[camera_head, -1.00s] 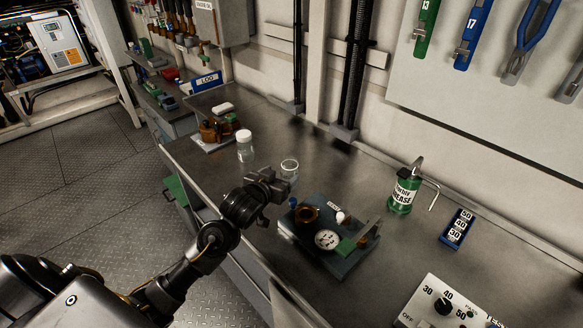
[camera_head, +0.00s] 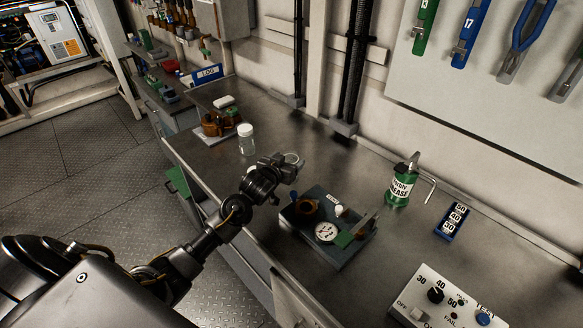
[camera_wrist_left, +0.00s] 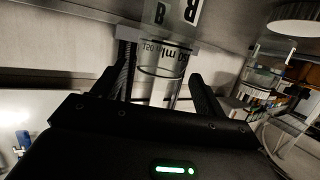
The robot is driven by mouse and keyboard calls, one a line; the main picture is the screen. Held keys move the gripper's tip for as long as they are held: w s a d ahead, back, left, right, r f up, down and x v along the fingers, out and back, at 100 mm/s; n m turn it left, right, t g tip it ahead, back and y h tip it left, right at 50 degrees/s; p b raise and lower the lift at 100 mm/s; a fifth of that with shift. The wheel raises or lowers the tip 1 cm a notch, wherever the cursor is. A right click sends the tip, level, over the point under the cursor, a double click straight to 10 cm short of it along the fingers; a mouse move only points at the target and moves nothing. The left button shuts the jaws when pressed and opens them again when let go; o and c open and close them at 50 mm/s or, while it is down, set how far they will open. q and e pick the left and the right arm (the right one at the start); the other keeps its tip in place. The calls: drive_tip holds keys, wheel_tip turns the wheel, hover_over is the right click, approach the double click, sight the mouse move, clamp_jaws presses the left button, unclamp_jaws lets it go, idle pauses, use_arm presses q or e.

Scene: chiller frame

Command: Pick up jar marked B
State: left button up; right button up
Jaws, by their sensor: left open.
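A clear glass jar (camera_head: 293,157) stands on the bench, partly hidden behind my left gripper (camera_head: 284,172) in the head view. In the left wrist view the glass (camera_wrist_left: 165,58), printed with ml marks, is between the two spread fingers of my left gripper (camera_wrist_left: 160,82). A white label with a black B (camera_wrist_left: 190,12) shows at the top of that view, and the glass appears to be the jar it marks. The fingers are open, one on each side; I cannot tell if they touch it. My right gripper is not in view.
A white-lidded clear jar (camera_head: 246,139) stands just left of the gripper. A dark tray (camera_head: 345,260) with small parts is close on the right. A green grease can (camera_head: 400,187), a blue numbered block (camera_head: 451,222) and a test box (camera_head: 440,300) are further right.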

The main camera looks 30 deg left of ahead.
use_arm(q)
drive_tip(key=shift+x, duration=1.1)
drive_tip(key=c, duration=1)
